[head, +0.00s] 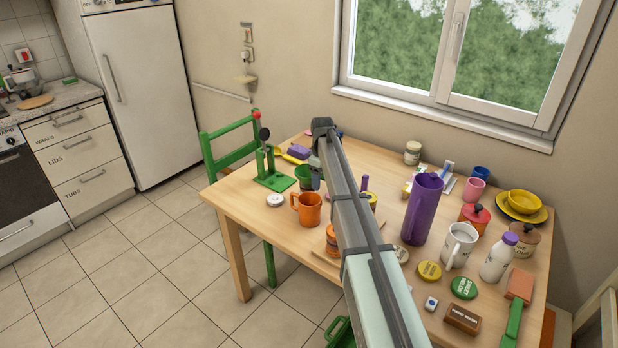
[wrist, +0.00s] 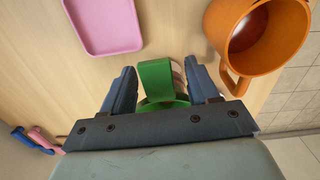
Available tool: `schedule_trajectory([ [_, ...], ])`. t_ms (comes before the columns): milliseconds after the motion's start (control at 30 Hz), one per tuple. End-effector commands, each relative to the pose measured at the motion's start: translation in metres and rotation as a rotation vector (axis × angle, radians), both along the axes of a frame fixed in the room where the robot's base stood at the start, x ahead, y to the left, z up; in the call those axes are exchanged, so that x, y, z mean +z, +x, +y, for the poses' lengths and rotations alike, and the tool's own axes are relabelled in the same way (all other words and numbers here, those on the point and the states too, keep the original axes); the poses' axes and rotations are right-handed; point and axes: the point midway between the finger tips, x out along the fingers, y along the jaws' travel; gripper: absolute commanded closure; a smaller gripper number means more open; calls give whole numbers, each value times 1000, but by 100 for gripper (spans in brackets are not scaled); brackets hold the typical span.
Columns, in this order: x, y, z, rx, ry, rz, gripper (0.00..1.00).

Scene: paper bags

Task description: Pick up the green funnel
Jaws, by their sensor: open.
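The green funnel (head: 304,175) stands on the wooden table behind the orange mug, partly hidden by my arm in the head view. In the wrist view a green piece that looks like the funnel (wrist: 156,78) lies between my two fingers, with a rounded green part below it, cut off by the gripper body. My gripper (wrist: 163,78) is open, with one blue-grey finger on each side of the green piece and gaps showing. I cannot tell whether either finger touches it. In the head view my gripper is mostly hidden behind my arm.
The orange mug (wrist: 255,35) is close on the right in the wrist view, and a pink tray (wrist: 105,22) is at upper left. In the head view a green stand (head: 272,180) is left of the funnel, with a white lid (head: 275,200) in front. A purple tumbler (head: 422,210) stands farther right.

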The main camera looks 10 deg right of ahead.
Motion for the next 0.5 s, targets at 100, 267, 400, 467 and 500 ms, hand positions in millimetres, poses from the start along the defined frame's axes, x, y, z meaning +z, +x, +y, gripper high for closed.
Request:
schedule_trajectory([
  [100, -10, 0, 0, 0, -1, -2, 40],
  [267, -10, 0, 0, 1, -1, -3, 40],
  [400, -10, 0, 0, 1, -1, -2, 48],
  [467, -10, 0, 0, 1, -1, -2, 54],
  [500, -10, 0, 0, 1, -1, -2, 58],
])
